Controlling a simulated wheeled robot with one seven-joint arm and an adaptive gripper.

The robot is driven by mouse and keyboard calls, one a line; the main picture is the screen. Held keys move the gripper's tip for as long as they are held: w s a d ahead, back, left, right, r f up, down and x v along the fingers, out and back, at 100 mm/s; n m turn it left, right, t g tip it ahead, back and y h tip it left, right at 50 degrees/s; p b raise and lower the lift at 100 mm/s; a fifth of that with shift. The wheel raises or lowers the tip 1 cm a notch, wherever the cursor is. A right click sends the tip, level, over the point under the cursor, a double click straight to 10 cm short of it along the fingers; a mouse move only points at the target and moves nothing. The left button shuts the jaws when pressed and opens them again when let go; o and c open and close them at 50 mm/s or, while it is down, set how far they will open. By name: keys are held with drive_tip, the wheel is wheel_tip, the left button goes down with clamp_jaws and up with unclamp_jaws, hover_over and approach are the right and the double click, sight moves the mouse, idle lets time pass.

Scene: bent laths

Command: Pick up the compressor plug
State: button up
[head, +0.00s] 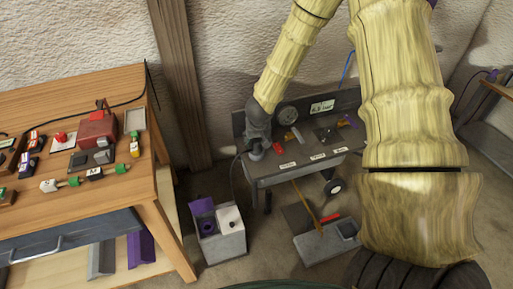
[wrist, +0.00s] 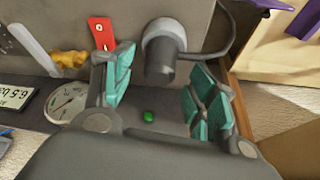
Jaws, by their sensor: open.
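The compressor plug, a dark grey cylinder (wrist: 160,65) at a light grey round collar with a cable, shows in the upper middle of the wrist view. I take this for the plug; no label on it shows. My gripper (wrist: 160,85) is open, with teal pads left and right of the plug's near end. A gap shows between the plug and each pad. In the head view my gripper (head: 257,143) is at the left end of the grey compressor bench (head: 300,172), above a round grey part that it partly hides.
A red tag (wrist: 102,32) and a yellow piece (wrist: 68,60) lie near the left finger. A wooden table (head: 150,190) with several small parts stands at left; a grey bin (head: 222,245) is below.

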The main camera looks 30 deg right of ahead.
sight(257, 142)
drive_tip(key=shift+x, duration=1.6)
drive_tip(key=c, duration=1.1)
